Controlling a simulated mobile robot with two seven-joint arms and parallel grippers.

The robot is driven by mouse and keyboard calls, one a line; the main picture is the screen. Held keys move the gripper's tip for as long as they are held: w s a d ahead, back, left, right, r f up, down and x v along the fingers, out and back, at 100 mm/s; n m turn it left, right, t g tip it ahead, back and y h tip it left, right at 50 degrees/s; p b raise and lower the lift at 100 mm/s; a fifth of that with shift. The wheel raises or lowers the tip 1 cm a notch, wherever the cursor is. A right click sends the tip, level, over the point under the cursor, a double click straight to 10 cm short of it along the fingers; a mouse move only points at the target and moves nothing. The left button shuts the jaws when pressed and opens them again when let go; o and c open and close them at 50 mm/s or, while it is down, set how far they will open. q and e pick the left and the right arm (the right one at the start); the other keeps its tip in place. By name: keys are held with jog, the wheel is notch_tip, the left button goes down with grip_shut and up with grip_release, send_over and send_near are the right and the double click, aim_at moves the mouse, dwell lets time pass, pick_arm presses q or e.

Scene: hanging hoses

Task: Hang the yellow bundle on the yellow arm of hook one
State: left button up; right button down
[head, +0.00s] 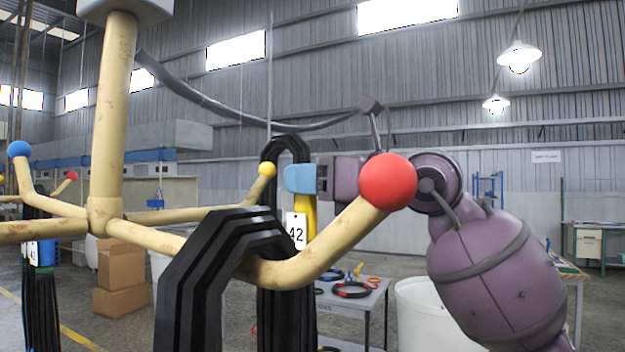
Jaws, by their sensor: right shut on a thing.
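The yellow bundle (287,143) is a black hose loop with a yellow band (307,208) and a white tag reading 42 (296,231). My right gripper (303,178), with blue fingertips, is shut on it near the top and holds it upright. The cream hook (108,120) has an arm ending in a yellow ball (267,169). This ball overlaps the left side of the held loop in the picture; I cannot tell whether the arm passes through the loop. The bundle's lower part is partly hidden by the near arm and hoses. My left gripper is not in view.
A blue-balled arm (19,149) and a blue-banded bundle (42,253) are at left. A table (372,300), white bin (425,315) and boxes (120,285) stand behind.

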jog(key=shift+s+a, duration=1.8)
jog(key=shift+s, duration=2.5)
notch_tip(320, 180, down, 7)
jog(key=s+a+b, duration=0.1)
jog(key=s+b, duration=0.1)
jog(key=b, duration=0.2)
jog(key=shift+s, duration=0.3)
jog(key=c, duration=0.7)
grip_release()
jog(key=shift+f, duration=0.1)
